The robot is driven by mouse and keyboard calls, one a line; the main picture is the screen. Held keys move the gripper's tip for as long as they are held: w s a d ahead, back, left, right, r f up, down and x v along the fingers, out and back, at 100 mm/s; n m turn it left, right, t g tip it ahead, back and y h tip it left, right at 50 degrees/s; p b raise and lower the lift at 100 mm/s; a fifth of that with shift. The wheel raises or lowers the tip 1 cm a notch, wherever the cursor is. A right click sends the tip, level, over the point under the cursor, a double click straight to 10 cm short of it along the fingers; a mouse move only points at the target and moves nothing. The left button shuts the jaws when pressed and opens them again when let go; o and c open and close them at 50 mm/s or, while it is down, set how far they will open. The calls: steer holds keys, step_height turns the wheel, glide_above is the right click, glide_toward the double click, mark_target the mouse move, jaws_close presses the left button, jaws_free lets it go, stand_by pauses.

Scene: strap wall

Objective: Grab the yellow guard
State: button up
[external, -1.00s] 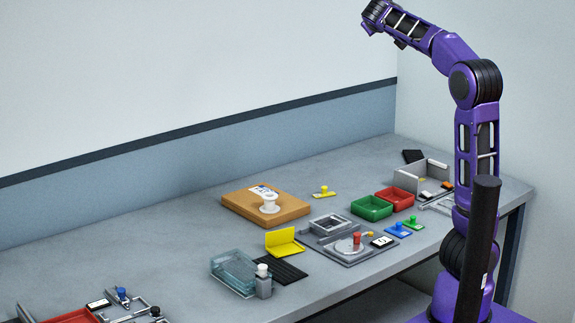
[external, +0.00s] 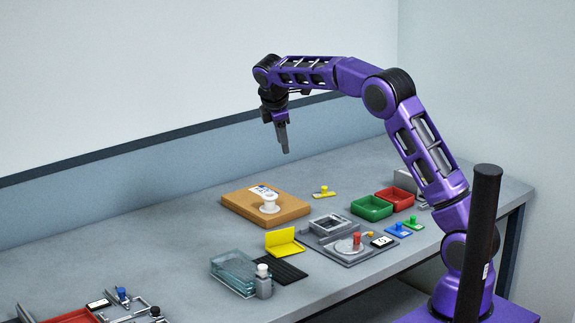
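The yellow guard, which I take to be the bent yellow plate (external: 284,242), stands on the table beside a black ribbed mat, with one face upright and one lying flat. A small yellow piece with a knob (external: 324,192) lies farther back, right of the wooden board. My gripper (external: 285,150) points down in the air above the back of the table, well above and apart from the yellow plate. Its fingers look narrow from this side, and I cannot tell whether they are open. I see nothing held in it.
A wooden board (external: 238,207) holds a white spool. Green (external: 371,208) and red (external: 397,198) trays sit farther right.

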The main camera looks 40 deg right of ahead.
step_height(320, 180, down, 7)
steer(key=s+a+n+g+y, duration=0.1)
steer(key=a+n+g+y, duration=0.1)
steer(key=n+g+y, duration=0.1)
steer(key=y, duration=0.1)
glide_above(280, 232)
step_height(280, 232, down, 12)
steer(key=shift+w+f+b, duration=0.1)
steer(key=shift+f+b, duration=0.25)
steer(key=shift+f, duration=2.5)
steer(key=shift+f, duration=0.2)
jaws_close()
